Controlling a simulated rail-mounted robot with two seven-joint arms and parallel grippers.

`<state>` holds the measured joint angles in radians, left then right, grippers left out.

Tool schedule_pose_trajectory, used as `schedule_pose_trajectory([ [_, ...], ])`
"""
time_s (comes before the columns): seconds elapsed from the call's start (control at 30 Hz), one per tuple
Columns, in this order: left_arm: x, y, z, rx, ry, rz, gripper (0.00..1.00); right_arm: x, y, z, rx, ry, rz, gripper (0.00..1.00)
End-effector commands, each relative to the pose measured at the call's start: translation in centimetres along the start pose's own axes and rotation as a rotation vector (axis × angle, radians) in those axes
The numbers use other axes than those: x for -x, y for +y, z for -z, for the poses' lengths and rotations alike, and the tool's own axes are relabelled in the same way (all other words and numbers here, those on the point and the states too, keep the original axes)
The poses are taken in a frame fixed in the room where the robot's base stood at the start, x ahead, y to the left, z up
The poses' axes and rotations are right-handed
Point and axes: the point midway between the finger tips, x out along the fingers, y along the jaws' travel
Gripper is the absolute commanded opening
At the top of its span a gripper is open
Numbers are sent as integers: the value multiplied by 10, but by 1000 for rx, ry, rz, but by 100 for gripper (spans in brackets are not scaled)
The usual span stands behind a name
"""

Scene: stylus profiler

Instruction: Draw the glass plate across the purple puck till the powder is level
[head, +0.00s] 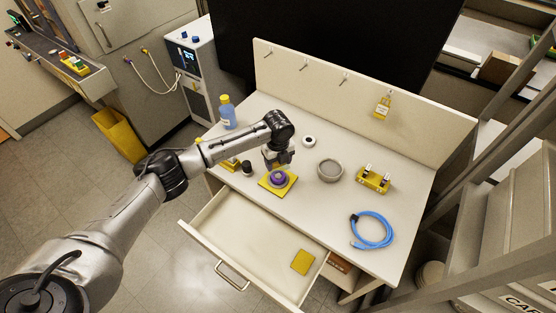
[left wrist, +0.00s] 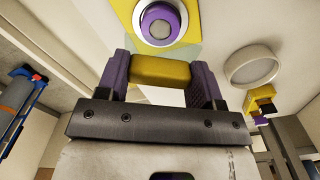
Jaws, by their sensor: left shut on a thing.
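The purple puck (head: 278,178) stands on a yellow square mat (head: 263,184) on the bench. My left gripper (head: 277,163) is just above and beside the puck, pointing down. In the wrist view its purple fingers (left wrist: 158,76) are shut on a yellow grip block (left wrist: 160,71). The glass plate (left wrist: 192,49) shows as a faint greenish sheet beyond the block, close to the puck's near edge. My right gripper is not in view.
A grey bowl (head: 330,171), white ring (head: 309,140) and yellow holder (head: 373,179) stand right of the puck. A blue cable (head: 372,230) lies front right. A dark jar (head: 247,168) and blue bottle (head: 227,113) stand left. The drawer (head: 240,222) is open in front.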

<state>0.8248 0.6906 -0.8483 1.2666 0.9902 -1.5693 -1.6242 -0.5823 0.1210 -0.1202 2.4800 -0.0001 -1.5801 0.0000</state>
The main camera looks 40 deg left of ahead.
Motion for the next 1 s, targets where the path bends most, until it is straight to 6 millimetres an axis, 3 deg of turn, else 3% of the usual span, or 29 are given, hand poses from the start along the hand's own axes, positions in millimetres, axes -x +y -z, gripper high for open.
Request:
schedule_pose_trajectory([
  [0.07, 4, 0, 0, -1, 0, -1, 0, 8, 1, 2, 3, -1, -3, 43],
  [0.6, -46, 0, 0, 0, 0, -2, 0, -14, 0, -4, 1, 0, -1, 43],
  [1.0, -51, 0, 0, -1, 0, -1, 0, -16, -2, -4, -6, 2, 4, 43],
])
